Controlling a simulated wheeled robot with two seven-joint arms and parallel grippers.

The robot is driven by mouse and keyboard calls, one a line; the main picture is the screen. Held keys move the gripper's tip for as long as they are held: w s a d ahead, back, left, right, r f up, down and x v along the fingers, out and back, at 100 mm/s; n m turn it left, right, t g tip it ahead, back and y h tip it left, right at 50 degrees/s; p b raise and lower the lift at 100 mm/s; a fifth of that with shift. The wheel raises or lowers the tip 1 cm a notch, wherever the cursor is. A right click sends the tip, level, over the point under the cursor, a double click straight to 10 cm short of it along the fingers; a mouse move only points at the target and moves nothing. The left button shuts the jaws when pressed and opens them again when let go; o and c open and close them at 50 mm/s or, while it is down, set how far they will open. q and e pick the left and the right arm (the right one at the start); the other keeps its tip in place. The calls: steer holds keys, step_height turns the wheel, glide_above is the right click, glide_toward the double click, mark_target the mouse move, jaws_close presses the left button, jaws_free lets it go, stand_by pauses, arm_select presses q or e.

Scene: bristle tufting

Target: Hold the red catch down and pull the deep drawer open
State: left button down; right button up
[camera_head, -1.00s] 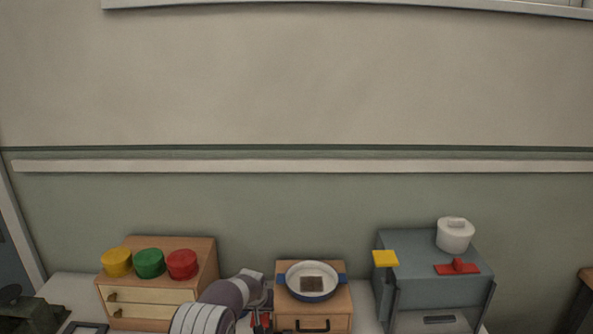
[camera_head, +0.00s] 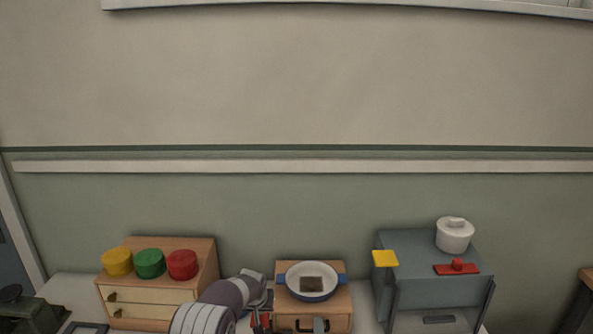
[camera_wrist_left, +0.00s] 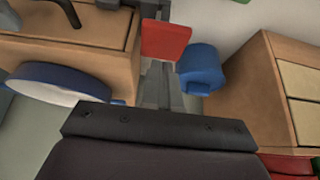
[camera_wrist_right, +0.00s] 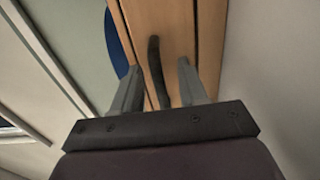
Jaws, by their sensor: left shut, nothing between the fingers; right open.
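The deep drawer (camera_head: 288,326) is in the small wooden cabinet at the bottom middle, with a black handle (camera_wrist_right: 155,60) on its front. The red catch (camera_wrist_left: 165,40) is a flat red piece beside this cabinet's left side. My left gripper (camera_wrist_left: 158,88) is shut and empty, with its fingers at the red catch; I cannot tell whether they press on it. My right gripper (camera_wrist_right: 158,68) is open, its fingers on either side of the handle. In the head view only a grey tip of it (camera_head: 319,324) shows at the handle. The drawer's lower front is out of frame.
A pan (camera_head: 312,269) with blue handles stands on the cabinet. A blue rounded object (camera_wrist_left: 201,69) is close by the catch. A wooden chest (camera_head: 206,262) with coloured lids stands left. A grey box (camera_head: 430,290) with a white pot (camera_head: 455,235) stands right.

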arm_select(q)
steer(key=shift+f, duration=0.1)
steer(key=shift+f, duration=0.65)
steer(key=shift+f, duration=0.75)
arm_select(e)
jaws_close()
